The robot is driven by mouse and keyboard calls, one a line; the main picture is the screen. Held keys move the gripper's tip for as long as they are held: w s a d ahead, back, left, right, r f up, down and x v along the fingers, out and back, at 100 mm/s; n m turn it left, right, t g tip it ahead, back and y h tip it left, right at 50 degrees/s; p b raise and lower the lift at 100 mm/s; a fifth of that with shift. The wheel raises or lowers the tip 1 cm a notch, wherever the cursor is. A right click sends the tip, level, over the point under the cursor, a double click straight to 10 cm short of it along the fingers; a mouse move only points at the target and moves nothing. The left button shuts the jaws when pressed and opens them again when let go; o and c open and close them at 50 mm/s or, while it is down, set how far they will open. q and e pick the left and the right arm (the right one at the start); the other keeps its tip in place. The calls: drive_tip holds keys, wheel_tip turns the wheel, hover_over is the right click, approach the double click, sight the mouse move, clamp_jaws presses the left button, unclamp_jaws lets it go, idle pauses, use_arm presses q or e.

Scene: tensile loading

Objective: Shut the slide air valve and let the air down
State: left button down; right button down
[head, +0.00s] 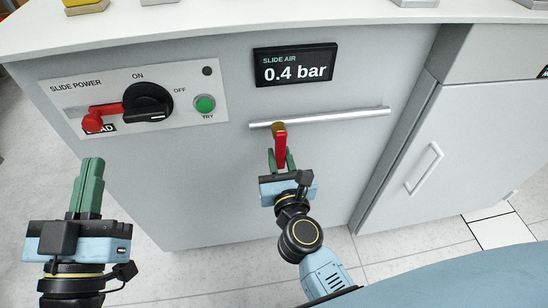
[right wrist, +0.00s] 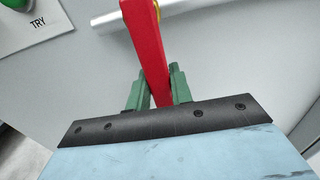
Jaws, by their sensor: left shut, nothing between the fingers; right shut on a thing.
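The slide air valve has a red lever (head: 281,150) on a brass body at a horizontal metal pipe (head: 345,115). The lever hangs down across the pipe, roughly at right angles to it. My right gripper (head: 281,160) is shut on the lower part of the red lever. The right wrist view shows the lever (right wrist: 147,45) between its green fingers. The display (head: 296,66) above reads SLIDE AIR 0.4 bar. My left gripper (head: 90,165) is shut and empty at the lower left, apart from the cabinet front.
The slide power panel (head: 65,90) at upper left carries a black rotary switch (head: 148,103), a red lockout piece (head: 98,117) and a green TRY button (head: 205,103). A cabinet door with a white handle (head: 424,168) stands at right. The countertop (head: 250,22) overhangs above.

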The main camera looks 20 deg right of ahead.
drive_tip(key=c, duration=1.2)
unclamp_jaws()
drive_tip(key=shift+c, duration=0.2)
drive_tip(key=shift+s+a, duration=0.1)
drive_tip(key=shift+s, duration=0.4)
use_arm(q)
drive_tip(key=shift+s+r+t+h+b, duration=0.15)
drive_tip(key=shift+s+r+t+b, duration=0.1)
drive_tip(key=shift+r+t, duration=0.25)
drive_tip(key=shift+s+r+t+h+b, duration=0.15)
drive_tip(key=shift+s+r+t, duration=0.15)
drive_tip(key=shift+r, duration=0.3)
use_arm(e)
drive_tip(key=s+a, duration=0.2)
drive_tip(key=s, duration=1)
drive_tip(key=shift+s, duration=0.1)
